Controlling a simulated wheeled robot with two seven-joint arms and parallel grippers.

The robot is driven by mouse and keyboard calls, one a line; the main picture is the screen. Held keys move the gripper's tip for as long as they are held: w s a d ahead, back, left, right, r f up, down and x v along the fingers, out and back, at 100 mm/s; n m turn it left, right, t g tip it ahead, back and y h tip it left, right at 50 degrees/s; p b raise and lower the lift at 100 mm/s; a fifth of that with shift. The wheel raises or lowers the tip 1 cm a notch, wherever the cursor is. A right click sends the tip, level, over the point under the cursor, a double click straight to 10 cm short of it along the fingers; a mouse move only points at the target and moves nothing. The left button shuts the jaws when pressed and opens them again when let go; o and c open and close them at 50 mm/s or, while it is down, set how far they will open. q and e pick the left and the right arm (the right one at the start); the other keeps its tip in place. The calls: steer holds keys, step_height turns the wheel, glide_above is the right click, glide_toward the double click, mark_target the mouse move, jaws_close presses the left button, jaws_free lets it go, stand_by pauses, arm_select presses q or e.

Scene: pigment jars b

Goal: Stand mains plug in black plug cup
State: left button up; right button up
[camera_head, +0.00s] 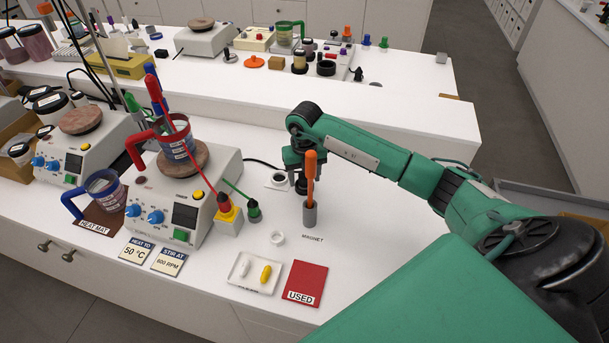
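My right gripper (297,178) reaches in from the right and points down at the middle of the bench, just behind the grey holder with the orange-handled tool. Its fingertips are small, dark and partly covered by that tool, so I cannot tell whether they are open or shut. A black cable (262,163) runs from behind the front hotplate to the gripper. The mains plug at its end cannot be made out clearly. A small dark round item on a white square (278,180), possibly the black plug cup, is just left of the fingers. My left gripper is not in view.
The orange-handled tool (311,175) stands upright in a grey holder (309,214), close in front of the gripper. A white tray (241,285) and red mat (305,284) lie in front. The bench right of the holder is clear.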

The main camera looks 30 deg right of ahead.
step_height(320, 180, up, 14)
steer(key=b, duration=0.3)
steer(key=shift+b, duration=0.3)
steer(key=shift+f, duration=0.1)
